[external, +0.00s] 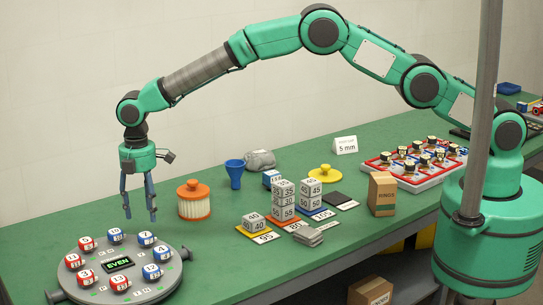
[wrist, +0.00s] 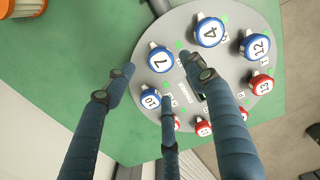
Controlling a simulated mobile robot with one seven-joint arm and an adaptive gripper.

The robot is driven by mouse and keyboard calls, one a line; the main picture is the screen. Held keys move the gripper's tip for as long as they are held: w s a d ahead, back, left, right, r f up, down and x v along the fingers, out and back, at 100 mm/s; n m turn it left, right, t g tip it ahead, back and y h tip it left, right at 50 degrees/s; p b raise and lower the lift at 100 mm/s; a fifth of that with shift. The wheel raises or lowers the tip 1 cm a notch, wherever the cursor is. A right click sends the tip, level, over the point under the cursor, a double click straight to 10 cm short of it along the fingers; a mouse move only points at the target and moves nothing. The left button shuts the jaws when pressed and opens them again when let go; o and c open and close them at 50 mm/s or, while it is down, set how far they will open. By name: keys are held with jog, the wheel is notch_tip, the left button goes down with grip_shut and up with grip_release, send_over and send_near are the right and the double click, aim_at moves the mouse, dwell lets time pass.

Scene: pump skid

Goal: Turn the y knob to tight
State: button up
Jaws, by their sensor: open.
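A round grey plate (external: 172,284) on the green table carries a ring of red and blue numbered knobs around a dark display (external: 118,262) reading EVEN. Blue knobs marked 7 (wrist: 159,58), 4 (wrist: 209,31), 12 (wrist: 257,45) and 10 (wrist: 150,98) show in the wrist view, with a red 13 (wrist: 262,84). I can read no letter y or word tight on them. My gripper (external: 140,216) points down above the back of the plate, open and empty. Its fingers hide part of the plate in the wrist view.
An orange-capped filter (external: 194,200) and a blue funnel (external: 235,173) stand to the right of my gripper. Numbered blocks (external: 283,200) are stacked farther right, near a cardboard box (external: 382,192) and a red-edged tray (external: 400,180). The table's front edge passes close to the plate.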

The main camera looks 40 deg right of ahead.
aim_at(146, 234)
notch_tip(146, 234, down, 8)
jog(key=shift+r, duration=0.2)
dwell(0.3)
jog(key=shift+f, duration=0.1)
jog(key=c, duration=1.1)
